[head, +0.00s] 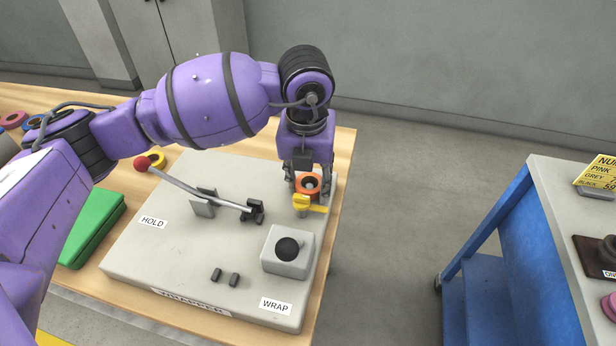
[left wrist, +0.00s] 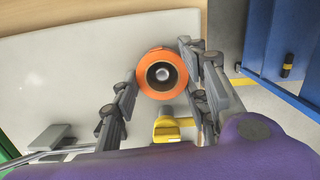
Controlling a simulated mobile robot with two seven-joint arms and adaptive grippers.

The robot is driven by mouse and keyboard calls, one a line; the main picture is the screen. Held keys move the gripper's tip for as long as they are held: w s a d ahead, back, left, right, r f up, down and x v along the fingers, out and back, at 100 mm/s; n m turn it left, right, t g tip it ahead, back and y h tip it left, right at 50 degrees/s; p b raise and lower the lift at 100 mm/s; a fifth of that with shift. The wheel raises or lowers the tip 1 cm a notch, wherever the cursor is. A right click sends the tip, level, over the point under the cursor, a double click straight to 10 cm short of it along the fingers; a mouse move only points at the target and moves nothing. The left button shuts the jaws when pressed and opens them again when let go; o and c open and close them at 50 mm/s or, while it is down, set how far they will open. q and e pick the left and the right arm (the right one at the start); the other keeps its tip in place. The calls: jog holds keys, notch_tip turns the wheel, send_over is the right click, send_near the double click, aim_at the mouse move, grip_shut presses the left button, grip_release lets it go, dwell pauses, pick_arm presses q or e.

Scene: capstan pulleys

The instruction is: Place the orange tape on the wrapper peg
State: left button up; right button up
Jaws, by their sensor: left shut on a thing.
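The orange tape (head: 299,185) is a ring at the far right corner of the grey wrapper board (head: 190,255). It also shows in the left wrist view (left wrist: 162,95), seen almost straight down its hole. My left gripper (head: 306,188) points down there and is shut on the orange tape, with a finger on either side. A round grey end, seemingly the wrapper peg (head: 311,183), shows inside the ring. I cannot tell how far down the peg the tape sits, or whether it rests on the board. My right gripper is not in view.
A yellow part (head: 312,207) stands just in front of the tape. A red-knobbed lever (head: 190,186) and a box with a black button (head: 287,262) are on the board. A green case (head: 93,228) lies left. A blue cart (head: 505,225) stands right, across a floor gap.

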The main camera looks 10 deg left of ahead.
pick_arm(q)
jog(key=shift+f, duration=0.2)
jog(key=o, duration=1.1)
jog(key=shift+c, duration=0.2)
notch_tip(320, 180, up, 12)
jog(key=s, duration=0.1)
jog(key=shift+s+r, duration=0.2)
jog(key=shift+s, duration=0.05)
jog(key=shift+d, duration=0.1)
